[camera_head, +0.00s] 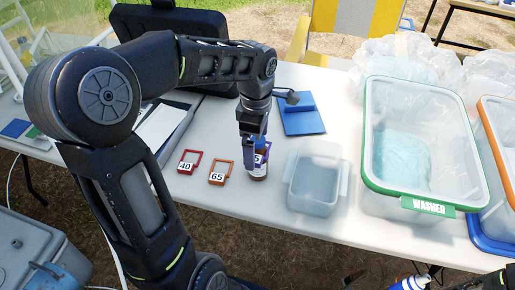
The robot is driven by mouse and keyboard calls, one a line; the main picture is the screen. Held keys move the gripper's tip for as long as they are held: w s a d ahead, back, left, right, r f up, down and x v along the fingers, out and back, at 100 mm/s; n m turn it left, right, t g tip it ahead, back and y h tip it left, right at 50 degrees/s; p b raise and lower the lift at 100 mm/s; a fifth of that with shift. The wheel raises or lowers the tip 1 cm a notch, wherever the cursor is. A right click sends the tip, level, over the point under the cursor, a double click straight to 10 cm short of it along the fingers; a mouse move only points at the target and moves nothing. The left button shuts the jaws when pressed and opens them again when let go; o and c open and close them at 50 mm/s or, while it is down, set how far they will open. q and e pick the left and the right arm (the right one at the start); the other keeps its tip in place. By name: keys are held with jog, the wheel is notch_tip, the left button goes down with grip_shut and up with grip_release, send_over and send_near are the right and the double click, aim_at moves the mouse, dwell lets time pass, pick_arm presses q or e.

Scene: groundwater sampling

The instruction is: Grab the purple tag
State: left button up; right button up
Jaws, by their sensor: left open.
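The purple tag (262,148) is mostly hidden by my left gripper; a purple edge and part of a white number label show. My left gripper (256,167) points down over it, open, with its fingers around or just beside the tag. I cannot tell whether they touch it. A dark reddish-brown object, perhaps a small bottle, shows just below the fingers. A red tag marked 40 (189,161) and an orange tag marked 65 (220,173) lie on the white table to the left.
A clear empty-looking tub (315,197) stands right of my gripper. A large green-rimmed bin labelled WASHED (427,207) is farther right. A blue item (303,121) lies behind. The white table (225,205) is bare in front of the tags.

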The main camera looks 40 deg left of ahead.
pick_arm(q)
jog(key=shift+f, duration=0.55)
jog(key=shift+c, duration=0.4)
jog(key=c, duration=1.1)
notch_tip(320, 180, up, 10)
jog(key=shift+r, duration=0.1)
dwell(0.4)
